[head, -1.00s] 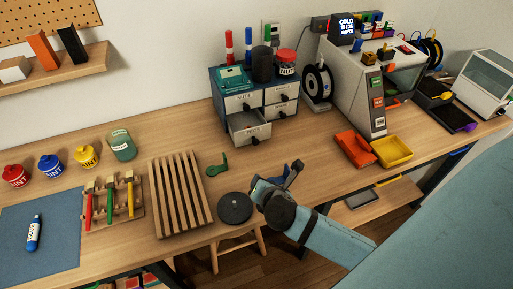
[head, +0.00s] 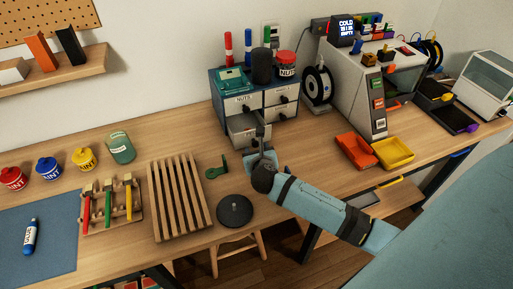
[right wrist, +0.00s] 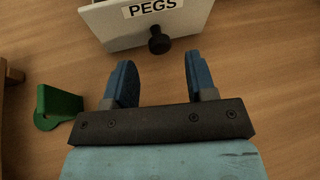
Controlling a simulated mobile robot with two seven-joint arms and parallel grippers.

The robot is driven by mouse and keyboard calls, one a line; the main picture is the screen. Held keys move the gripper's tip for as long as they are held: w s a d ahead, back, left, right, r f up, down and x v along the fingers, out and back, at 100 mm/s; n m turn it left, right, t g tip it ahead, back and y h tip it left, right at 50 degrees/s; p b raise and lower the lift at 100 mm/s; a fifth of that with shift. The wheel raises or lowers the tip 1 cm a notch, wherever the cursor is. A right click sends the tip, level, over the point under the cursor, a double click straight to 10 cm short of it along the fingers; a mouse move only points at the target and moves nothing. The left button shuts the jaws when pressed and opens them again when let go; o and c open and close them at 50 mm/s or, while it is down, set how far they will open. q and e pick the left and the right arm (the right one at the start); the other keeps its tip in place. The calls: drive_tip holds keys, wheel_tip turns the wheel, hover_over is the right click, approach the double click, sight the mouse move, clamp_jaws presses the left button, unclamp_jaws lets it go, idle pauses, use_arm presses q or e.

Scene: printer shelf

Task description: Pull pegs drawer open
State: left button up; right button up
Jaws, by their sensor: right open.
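The pegs drawer (head: 238,127) is the lower left drawer of the blue-grey cabinet (head: 217,100). It stands out from the cabinet, partly open, and my right gripper hides part of its front in the head view. The right wrist view shows its pale front (right wrist: 110,22) with the PEGS label and a black knob (right wrist: 159,41). My right gripper (head: 262,145) is open and empty, just in front of the drawer. In the right wrist view its fingers (right wrist: 158,63) point towards the knob, which lies just beyond and between the fingertips, apart from them. My left gripper is not in view.
A green object (head: 217,170) lies on the table left of my right gripper, with a slatted wooden rack (head: 180,198) farther left. A dark round disc (head: 235,210) is at the front edge. Orange (head: 355,152) and yellow (head: 393,153) trays stand to the right.

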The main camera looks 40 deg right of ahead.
drive_tip(key=shift+x, duration=1.45)
drive_tip(key=shift+c, duration=0.4)
clamp_jaws()
drive_tip(key=s+p, duration=0.1)
drive_tip(key=s, duration=0.1)
drive_tip(key=s+a+p, duration=0.1)
drive_tip(key=s+p, duration=0.1)
drive_tip(key=shift+s, duration=0.15)
drive_tip(key=shift+o, duration=0.4)
unclamp_jaws()
drive_tip(key=v, duration=1.3)
drive_tip(key=shift+s+a+r, duration=0.1)
drive_tip(key=shift+s+r, duration=0.1)
drive_tip(key=shift+s, duration=0.05)
